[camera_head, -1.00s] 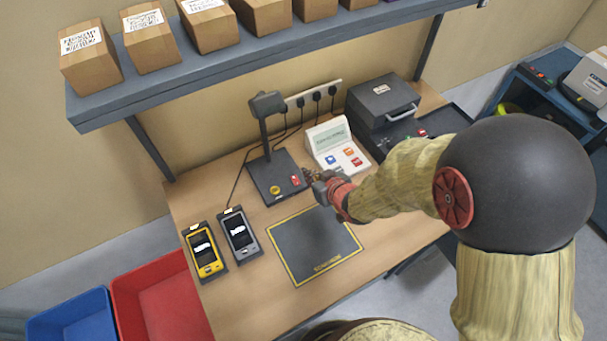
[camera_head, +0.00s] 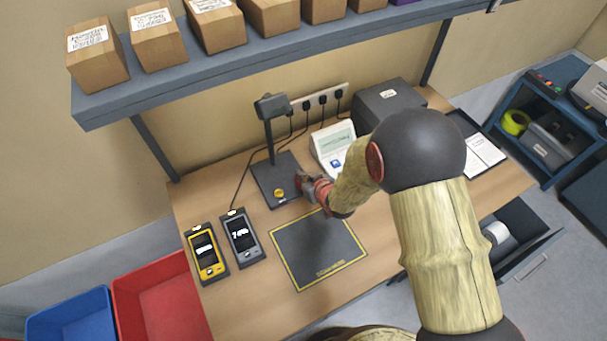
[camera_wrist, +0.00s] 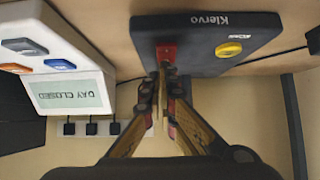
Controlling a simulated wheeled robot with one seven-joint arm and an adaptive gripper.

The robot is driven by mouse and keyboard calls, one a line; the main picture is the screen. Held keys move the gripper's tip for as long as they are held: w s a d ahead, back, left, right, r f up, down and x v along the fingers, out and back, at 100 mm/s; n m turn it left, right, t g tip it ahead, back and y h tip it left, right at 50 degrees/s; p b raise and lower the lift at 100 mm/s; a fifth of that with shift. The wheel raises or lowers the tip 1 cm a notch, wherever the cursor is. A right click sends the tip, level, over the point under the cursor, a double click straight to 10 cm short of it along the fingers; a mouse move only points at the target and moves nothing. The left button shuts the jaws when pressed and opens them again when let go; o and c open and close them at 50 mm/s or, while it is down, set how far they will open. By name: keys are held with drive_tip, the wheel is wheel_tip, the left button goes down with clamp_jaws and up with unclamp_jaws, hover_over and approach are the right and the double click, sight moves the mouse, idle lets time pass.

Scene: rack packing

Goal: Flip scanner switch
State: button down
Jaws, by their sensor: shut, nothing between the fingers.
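The scanner (camera_head: 262,170) is a dark stand with an upright post and a head, standing on the wooden table. Its base (camera_wrist: 190,28), marked Klervo, fills the upper middle of the wrist view. A red switch (camera_wrist: 167,52) and a round yellow button (camera_wrist: 229,49) sit on the base; the yellow button also shows in the head view (camera_head: 279,193). My gripper (camera_wrist: 162,80) is shut and empty, its fingertips right by the red switch. I cannot tell whether they touch it. In the head view my gripper (camera_head: 301,181) is over the base's right side and hides the switch.
A white terminal (camera_head: 334,142) stands close right of the base, its screen reading DAY CLOSED in the wrist view. Two handheld devices, yellow (camera_head: 206,255) and grey (camera_head: 240,238), lie at left. A yellow-edged mat (camera_head: 318,250) lies clear in front. A shelf (camera_head: 200,82) with boxes hangs above.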

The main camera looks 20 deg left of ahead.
idle(0.4)
drive_tip(key=shift+w+a+f+g+h+p, duration=0.1)
drive_tip(key=shift+w+a+g+h+p, duration=0.25)
drive_tip(key=shift+p, duration=0.5)
drive_tip(key=shift+f+h, duration=0.25)
drive_tip(key=shift+f, duration=0.1)
drive_tip(key=shift+s+d+f+b, duration=0.1)
drive_tip(key=shift+s+d+b, duration=0.05)
drive_tip(key=shift+b, duration=0.15)
